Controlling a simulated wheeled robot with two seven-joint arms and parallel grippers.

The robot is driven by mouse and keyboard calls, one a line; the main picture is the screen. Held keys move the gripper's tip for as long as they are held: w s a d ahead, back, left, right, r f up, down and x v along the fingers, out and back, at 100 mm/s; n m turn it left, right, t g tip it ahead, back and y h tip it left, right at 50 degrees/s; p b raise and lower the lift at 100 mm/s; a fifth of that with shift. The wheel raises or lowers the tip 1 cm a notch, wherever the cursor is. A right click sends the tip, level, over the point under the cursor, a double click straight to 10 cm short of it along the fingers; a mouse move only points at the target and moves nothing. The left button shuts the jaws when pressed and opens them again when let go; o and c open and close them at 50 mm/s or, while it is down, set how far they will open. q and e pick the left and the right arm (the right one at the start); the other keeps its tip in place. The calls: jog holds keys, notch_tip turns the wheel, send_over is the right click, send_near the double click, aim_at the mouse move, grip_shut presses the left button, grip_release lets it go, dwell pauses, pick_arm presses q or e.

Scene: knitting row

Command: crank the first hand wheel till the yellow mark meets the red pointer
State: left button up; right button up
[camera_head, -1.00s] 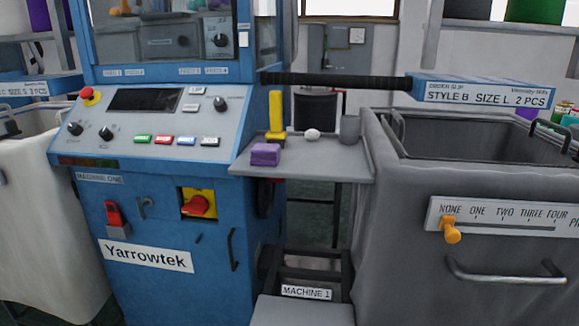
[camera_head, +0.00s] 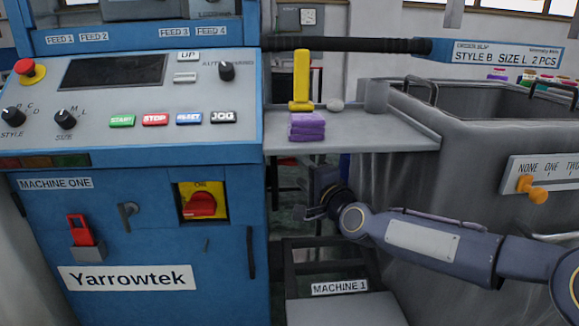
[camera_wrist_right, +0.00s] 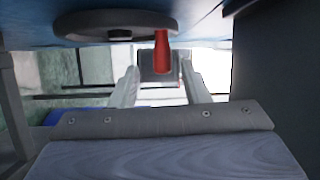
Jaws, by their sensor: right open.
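The hand wheel (camera_wrist_right: 115,22) is a dark disc at the top of the right wrist view, with a red crank handle (camera_wrist_right: 162,50) pointing down from it. My right gripper (camera_wrist_right: 160,66) is open, its two pale fingers on either side of the handle's line in that view. Whether the handle lies fully between the fingertips I cannot tell. In the head view my right gripper (camera_head: 316,206) is beside the right side of the blue machine one (camera_head: 150,240), below the grey shelf. The wheel is not clearly visible there. I see no yellow mark or red pointer on it. My left gripper is not in view.
A grey bin (camera_head: 460,150) stands at the right. A low step (camera_head: 340,308) labelled MACHINE 1 is below.

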jog(key=shift+w+r+m, duration=0.1)
jog(key=shift+w+m, duration=0.2)
jog(key=shift+w, duration=0.2)
jog(key=x, duration=0.7)
jog(key=shift+w, duration=0.25)
jog(key=shift+r, duration=0.1)
grip_shut()
jog(key=shift+a, duration=0.1)
